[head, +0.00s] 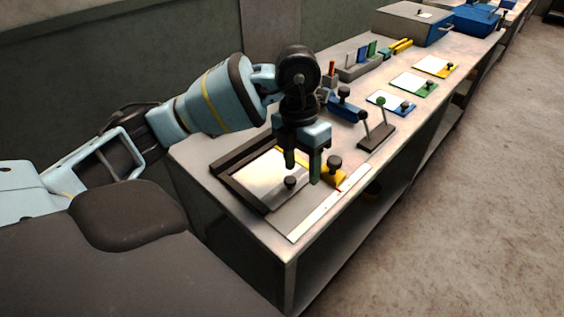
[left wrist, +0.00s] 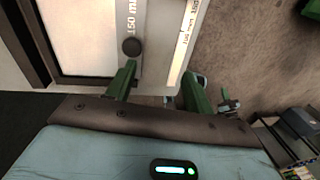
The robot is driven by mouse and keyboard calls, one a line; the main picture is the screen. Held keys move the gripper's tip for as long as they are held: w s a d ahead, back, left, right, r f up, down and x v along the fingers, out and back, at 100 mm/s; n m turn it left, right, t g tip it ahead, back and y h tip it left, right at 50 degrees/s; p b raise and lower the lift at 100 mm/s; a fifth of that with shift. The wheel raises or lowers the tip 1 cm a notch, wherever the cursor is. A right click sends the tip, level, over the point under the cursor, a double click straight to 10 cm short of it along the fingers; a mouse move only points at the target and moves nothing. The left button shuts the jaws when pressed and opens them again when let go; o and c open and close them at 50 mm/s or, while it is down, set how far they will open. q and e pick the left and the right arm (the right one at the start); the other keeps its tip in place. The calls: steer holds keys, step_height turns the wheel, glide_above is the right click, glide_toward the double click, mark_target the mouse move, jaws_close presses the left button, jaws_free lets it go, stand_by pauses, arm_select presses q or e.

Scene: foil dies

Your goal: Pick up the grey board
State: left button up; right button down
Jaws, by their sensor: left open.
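The grey board (head: 287,211) lies flat at the near end of the bench, with a pale sheet (head: 262,174) over much of it and a black knob (head: 290,182) near its edge. A dark frame borders it. The left wrist view shows the board's grey strip (left wrist: 152,62), marked "150 mm", with the knob (left wrist: 131,46) beside the pale sheet (left wrist: 80,35). My left gripper (head: 302,172) is open and empty, pointing down above the board close to the knob. My right gripper is not in view.
A yellow piece (head: 333,176) with a black knob sits just right of my left gripper. A white ruler strip (head: 328,203) runs along the bench's front edge.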

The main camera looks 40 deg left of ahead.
mark_target(290, 179)
arm_select(q)
steer(key=shift+n+y, duration=0.4)
steer(key=shift+y, duration=0.4)
steer(key=a+r, duration=0.1)
steer(key=w+a+r, duration=0.1)
steer(key=a, duration=0.1)
steer(key=shift+w+a, duration=0.15)
steer(key=shift+a, duration=0.05)
steer(key=shift+s+f, duration=0.15)
steer(key=shift+f, duration=1.8)
steer(key=shift+s+f, duration=0.15)
steer(key=shift+f, duration=1.8)
jaws_close()
